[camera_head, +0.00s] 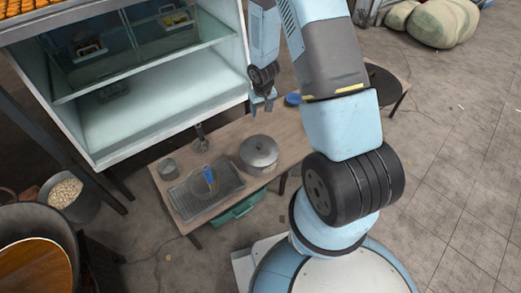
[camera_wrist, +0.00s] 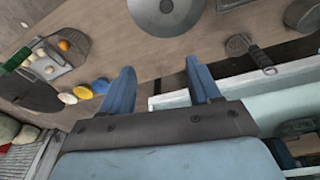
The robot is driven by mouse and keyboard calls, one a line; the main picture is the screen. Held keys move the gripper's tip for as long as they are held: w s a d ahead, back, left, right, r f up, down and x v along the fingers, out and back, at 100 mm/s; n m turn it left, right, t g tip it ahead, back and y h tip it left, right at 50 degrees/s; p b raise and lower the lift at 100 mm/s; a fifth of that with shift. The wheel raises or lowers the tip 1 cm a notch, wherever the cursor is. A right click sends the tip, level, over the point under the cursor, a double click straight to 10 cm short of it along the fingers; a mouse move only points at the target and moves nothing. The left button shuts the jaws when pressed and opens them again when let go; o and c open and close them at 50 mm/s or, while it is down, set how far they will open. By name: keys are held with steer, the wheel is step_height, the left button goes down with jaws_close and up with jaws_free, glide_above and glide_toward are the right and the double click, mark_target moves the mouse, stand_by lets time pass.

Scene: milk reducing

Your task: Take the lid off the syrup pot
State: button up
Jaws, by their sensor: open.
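The syrup pot (camera_head: 259,155) is a round grey metal pot standing on the low wooden table. Its lid (camera_head: 259,145) is on it, with a small knob in the middle. In the wrist view the round lid (camera_wrist: 166,14) is cut off by the top edge. My gripper (camera_head: 263,107) is in the air on the far side of the pot, apart from it. In the wrist view my gripper (camera_wrist: 160,77) has its two blue fingers spread wide, with nothing between them but the wooden table (camera_wrist: 160,58) below.
A wire rack tray (camera_head: 232,178) with a blue-handled tool (camera_head: 208,175) and a small tin (camera_head: 167,168) stand left of the pot. A flat tool (camera_wrist: 247,50) lies by the table edge. A glass-shelved cabinet (camera_head: 165,95) rises close beside my gripper. Small coloured bowls (camera_wrist: 82,92) sit left.

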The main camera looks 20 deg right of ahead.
glide_toward(259, 145)
steer(key=shift+w+d+f+g+y, duration=0.1)
steer(key=shift+d+f+g+y, duration=0.05)
steer(key=shift+f, duration=0.4)
steer(key=shift+w+d+f+g+y, duration=0.1)
steer(key=shift+d+f+g+y, duration=0.05)
steer(key=shift+f, duration=0.4)
steer(key=shift+w+a+f, duration=0.1)
steer(key=shift+w+f, duration=0.1)
steer(key=shift+f, duration=0.85)
steer(key=shift+w+d+f, duration=0.1)
steer(key=shift+w+f, duration=0.1)
steer(key=shift+f, duration=0.9)
steer(key=shift+w+a+f, duration=0.1)
steer(key=shift+w+f, duration=0.1)
steer(key=shift+f, duration=0.85)
steer(key=shift+c, duration=0.2)
jaws_close()
steer(key=shift+r, duration=0.1)
